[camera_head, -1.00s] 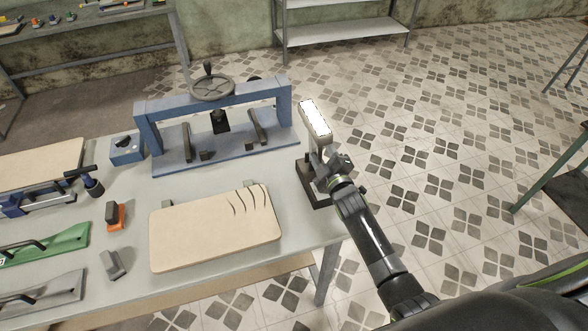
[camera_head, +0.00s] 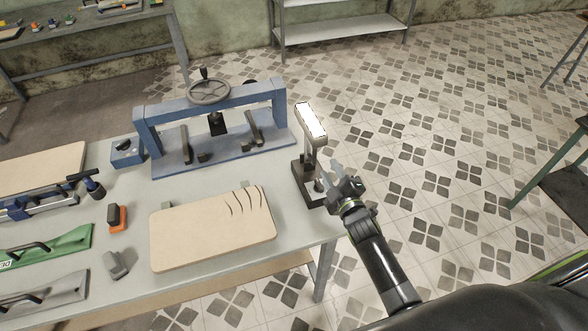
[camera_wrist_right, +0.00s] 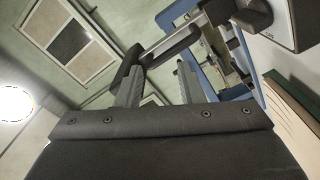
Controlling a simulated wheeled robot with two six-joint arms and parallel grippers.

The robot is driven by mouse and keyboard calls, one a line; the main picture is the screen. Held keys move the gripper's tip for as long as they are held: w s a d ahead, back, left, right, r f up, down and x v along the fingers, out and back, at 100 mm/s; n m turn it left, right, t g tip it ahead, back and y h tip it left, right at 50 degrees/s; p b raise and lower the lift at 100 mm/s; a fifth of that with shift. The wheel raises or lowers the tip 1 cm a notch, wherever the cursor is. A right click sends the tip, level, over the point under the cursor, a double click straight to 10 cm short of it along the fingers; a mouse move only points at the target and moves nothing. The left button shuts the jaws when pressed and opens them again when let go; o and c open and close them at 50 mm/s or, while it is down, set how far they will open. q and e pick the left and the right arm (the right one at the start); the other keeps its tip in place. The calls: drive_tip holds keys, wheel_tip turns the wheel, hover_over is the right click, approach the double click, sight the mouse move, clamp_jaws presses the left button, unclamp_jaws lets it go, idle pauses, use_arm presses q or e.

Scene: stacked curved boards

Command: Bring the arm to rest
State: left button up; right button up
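My right gripper (camera_head: 329,177) is at the right edge of the workbench, beside a small lamp (camera_head: 312,121) with a bright panel on a dark base (camera_head: 306,192). Its two fingers are spread apart, with nothing seen held between them. In the right wrist view the open fingers (camera_wrist_right: 158,82) point up the picture, and a dark bar-like part shows behind them. The fingertips look close to the lamp base in the head view; I cannot tell whether they touch. My left gripper is out of view.
A blue press (camera_head: 218,125) stands at the back of the workbench (camera_head: 295,236). A pale board with curved slits (camera_head: 205,232) lies in front. Clamps, a blue box (camera_head: 126,152) and an orange-based block (camera_head: 116,217) are to the left. Tiled floor is open at right.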

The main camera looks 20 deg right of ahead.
drive_tip(key=s+d+f+m+g+h, duration=0.1)
drive_tip(key=s+d+m+g+h, duration=0.1)
drive_tip(key=s+m+g, duration=0.35)
drive_tip(key=s+d+f+m+g+h, duration=0.1)
drive_tip(key=s+d+f+m+g, duration=0.15)
drive_tip(key=s, duration=0.55)
drive_tip(key=s+r+m+g, duration=0.2)
drive_tip(key=s+g, duration=0.1)
drive_tip(key=s, duration=0.6)
drive_tip(key=s+r+m+g, duration=0.2)
drive_tip(key=s+m+g, duration=0.1)
drive_tip(key=s, duration=0.6)
wheel_tip(320, 180, down, 34)
drive_tip(key=s+g+b, duration=0.1)
drive_tip(key=g+b, duration=0.1)
drive_tip(key=b, duration=0.6)
use_arm(q)
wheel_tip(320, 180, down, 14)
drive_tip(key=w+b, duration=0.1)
drive_tip(key=b, duration=0.5)
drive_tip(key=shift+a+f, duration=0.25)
use_arm(e)
drive_tip(key=s+f, duration=0.7)
drive_tip(key=f, duration=0.3)
drive_tip(key=s+f+g+y, duration=0.1)
drive_tip(key=s+f, duration=0.7)
drive_tip(key=f, duration=0.2)
drive_tip(key=shift+a+f, duration=0.35)
drive_tip(key=shift+f, duration=0.05)
